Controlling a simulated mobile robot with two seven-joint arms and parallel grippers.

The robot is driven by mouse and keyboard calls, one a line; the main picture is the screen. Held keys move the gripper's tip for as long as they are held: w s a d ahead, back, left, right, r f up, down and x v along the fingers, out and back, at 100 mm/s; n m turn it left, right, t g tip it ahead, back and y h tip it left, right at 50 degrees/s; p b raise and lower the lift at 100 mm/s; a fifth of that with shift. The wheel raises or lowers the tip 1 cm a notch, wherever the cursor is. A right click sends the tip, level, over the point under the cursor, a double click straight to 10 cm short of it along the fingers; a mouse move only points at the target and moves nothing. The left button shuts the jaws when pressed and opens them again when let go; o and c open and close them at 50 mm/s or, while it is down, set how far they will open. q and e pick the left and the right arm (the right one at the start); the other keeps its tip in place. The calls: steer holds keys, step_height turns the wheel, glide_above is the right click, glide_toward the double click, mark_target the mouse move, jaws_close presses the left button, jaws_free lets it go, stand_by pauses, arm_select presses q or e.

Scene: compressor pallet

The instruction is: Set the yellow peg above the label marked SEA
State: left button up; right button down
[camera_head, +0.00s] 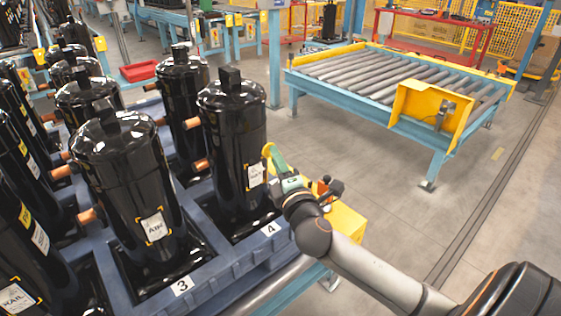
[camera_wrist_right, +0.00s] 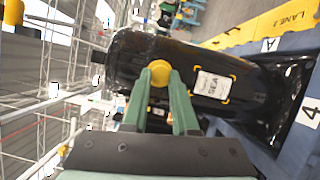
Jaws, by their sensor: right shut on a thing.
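In the right wrist view the round yellow peg (camera_wrist_right: 159,73) sits between the green fingertips, in front of the compressor (camera_wrist_right: 130,56). The white SEA label (camera_wrist_right: 213,85) has yellow corner marks. It shows small in the head view (camera_head: 255,175), lower on the compressor than the peg. I cannot tell whether the peg touches the compressor. My left gripper is not in view.
Several black compressors stand in the blue pallet (camera_head: 228,267), including one labelled AIR (camera_head: 154,227) at front left. Copper stubs stick out between them. A yellow block (camera_head: 346,222) is beside my right wrist. A roller conveyor (camera_head: 385,72) stands behind, with open floor around it.

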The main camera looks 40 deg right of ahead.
mark_target(266, 153)
steer(key=shift+w+a, duration=0.1)
steer(key=shift+w, duration=0.85)
steer(key=shift+w+a, duration=0.1)
steer(key=shift+w, duration=1.1)
steer(key=shift+p, duration=0.5)
steer(key=shift+w+a, duration=0.1)
steer(key=shift+w, duration=0.65)
stand_by(0.5)
steer(key=c, duration=0.6)
jaws_free()
